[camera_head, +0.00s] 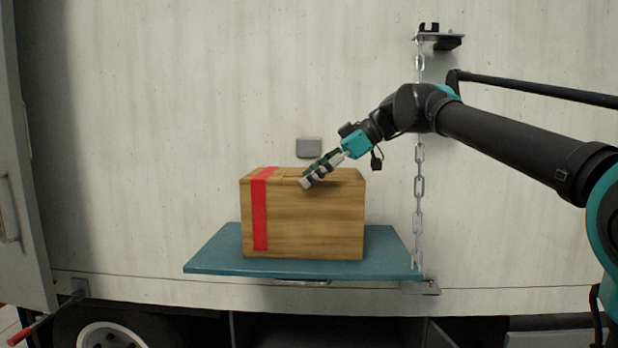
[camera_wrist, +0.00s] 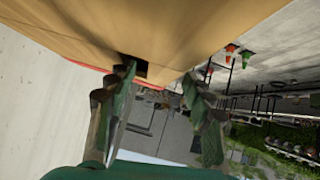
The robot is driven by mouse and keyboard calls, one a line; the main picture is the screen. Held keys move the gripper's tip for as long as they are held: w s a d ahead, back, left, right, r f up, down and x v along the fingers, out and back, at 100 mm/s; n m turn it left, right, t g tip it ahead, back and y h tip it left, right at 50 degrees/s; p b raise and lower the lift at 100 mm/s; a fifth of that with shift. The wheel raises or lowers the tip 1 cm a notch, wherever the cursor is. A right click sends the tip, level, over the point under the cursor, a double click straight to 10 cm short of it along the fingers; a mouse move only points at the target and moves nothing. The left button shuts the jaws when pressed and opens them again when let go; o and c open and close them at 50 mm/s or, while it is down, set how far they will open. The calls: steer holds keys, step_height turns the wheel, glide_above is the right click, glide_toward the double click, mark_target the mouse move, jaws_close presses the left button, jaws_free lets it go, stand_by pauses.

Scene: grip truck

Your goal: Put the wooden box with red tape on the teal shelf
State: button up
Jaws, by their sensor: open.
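The wooden box with red tape (camera_head: 315,225) stands upright on the teal shelf (camera_head: 215,257) in the head view. The red tape runs down the left part of its front. My gripper (camera_head: 307,184) is at the box's top front edge, right of the tape. In the wrist view the wooden box (camera_wrist: 190,35) fills the top, with a dark opening in it near the fingers. My gripper (camera_wrist: 158,85) shows there with its two fingers apart and nothing between them. I cannot tell whether the fingers touch the box.
A chain (camera_head: 419,190) hangs at the shelf's right end from a bracket (camera_head: 440,38). The pale truck wall (camera_head: 170,120) is behind the box. An open door panel (camera_head: 25,190) stands at the left. Bare shelf shows on both sides of the box.

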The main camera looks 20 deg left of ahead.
steer(key=v, duration=1.1)
steer(key=shift+f, duration=0.1)
steer(key=shift+c, duration=0.5)
stand_by(0.5)
